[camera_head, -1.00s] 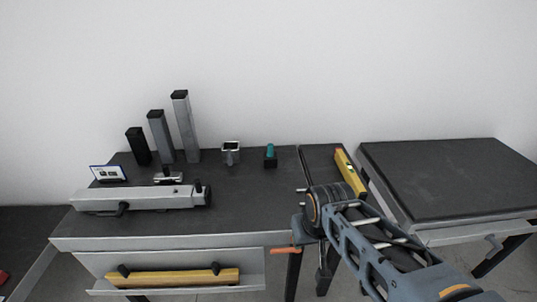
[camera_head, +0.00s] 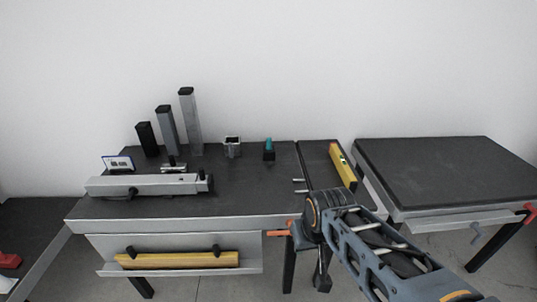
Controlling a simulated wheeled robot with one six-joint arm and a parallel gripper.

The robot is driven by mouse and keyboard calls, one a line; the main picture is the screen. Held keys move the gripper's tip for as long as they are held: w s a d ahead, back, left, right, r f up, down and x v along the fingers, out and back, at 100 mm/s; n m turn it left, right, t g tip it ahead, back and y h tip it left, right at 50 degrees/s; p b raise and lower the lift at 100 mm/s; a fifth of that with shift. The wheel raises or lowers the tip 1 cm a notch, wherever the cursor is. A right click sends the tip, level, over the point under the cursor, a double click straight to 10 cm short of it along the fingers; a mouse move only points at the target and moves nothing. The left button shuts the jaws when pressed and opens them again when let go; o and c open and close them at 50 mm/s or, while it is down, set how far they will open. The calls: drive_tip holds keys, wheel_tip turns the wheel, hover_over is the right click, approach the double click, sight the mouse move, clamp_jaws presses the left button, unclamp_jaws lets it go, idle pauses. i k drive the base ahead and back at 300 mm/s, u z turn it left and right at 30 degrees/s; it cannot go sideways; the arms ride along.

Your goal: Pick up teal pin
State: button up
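The teal pin (camera_head: 268,144) stands upright in a small black holder (camera_head: 269,155) near the back of the dark-topped workbench (camera_head: 250,188). My gripper (camera_head: 321,281) hangs low at the bench's front edge, to the right of the pin and well apart from it. It is small and dark in this view, and its fingers cannot be made out clearly. Nothing is seen held in it.
A square metal tube piece (camera_head: 233,148) stands left of the pin, with tall posts (camera_head: 189,122) further left. A long grey bar (camera_head: 150,185) lies at the front left. A yellow level (camera_head: 342,165) lies right. A second table (camera_head: 430,175) is at right.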

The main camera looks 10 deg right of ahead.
sight(268, 140)
drive_tip(key=u, duration=0.45)
drive_tip(key=i, duration=0.95)
drive_tip(key=z, duration=0.3)
